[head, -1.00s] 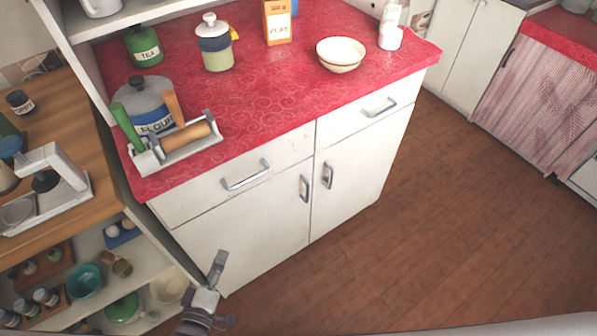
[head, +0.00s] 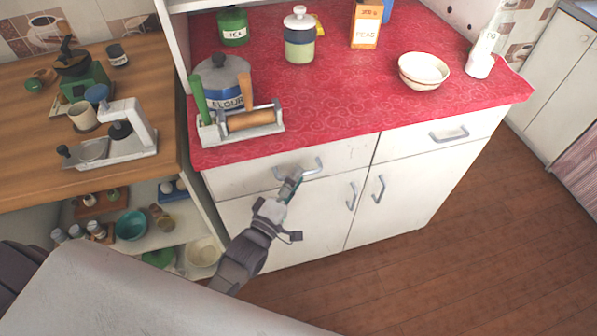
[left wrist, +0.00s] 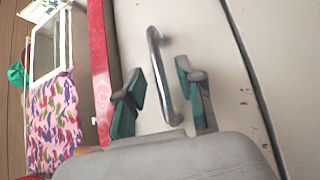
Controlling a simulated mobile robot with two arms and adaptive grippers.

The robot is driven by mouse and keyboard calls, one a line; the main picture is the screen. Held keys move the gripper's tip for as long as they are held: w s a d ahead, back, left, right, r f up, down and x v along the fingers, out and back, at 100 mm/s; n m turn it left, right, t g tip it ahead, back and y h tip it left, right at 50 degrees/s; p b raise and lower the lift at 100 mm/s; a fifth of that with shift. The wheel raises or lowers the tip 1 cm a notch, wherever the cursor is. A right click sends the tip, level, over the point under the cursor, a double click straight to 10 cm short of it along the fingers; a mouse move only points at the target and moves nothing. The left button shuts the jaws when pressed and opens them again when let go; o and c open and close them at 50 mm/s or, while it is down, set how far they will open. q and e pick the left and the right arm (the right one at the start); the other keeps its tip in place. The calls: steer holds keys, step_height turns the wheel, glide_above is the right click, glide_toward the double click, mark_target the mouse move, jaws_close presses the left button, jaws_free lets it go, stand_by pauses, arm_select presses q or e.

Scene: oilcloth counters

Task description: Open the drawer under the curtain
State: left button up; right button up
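A pinkish curtain (head: 582,160) hangs under a counter at the right edge of the head view; whatever is below it is out of frame. My left gripper (head: 290,184) is at the white left drawer (head: 345,158) of the cabinet under the red cloth. In the left wrist view, its two teal-padded fingers (left wrist: 163,100) are open, one on each side of the drawer's metal handle (left wrist: 158,62). A gap shows between the fingers and the bar. The drawer looks shut. My right gripper is not in view.
The red-covered counter (head: 330,95) bears a flour canister, a rolling pin in a holder, jars and a bowl (head: 423,70). Cabinet doors are below. Open shelves (head: 185,235) stand at left. The wooden floor (head: 450,255) is clear. A pink patterned cloth (left wrist: 52,115) shows in the left wrist view.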

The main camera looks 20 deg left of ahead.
arm_select(q)
steer(key=shift+x, duration=0.9)
steer(key=shift+c, duration=0.3)
jaws_close()
steer(key=shift+s, duration=0.1)
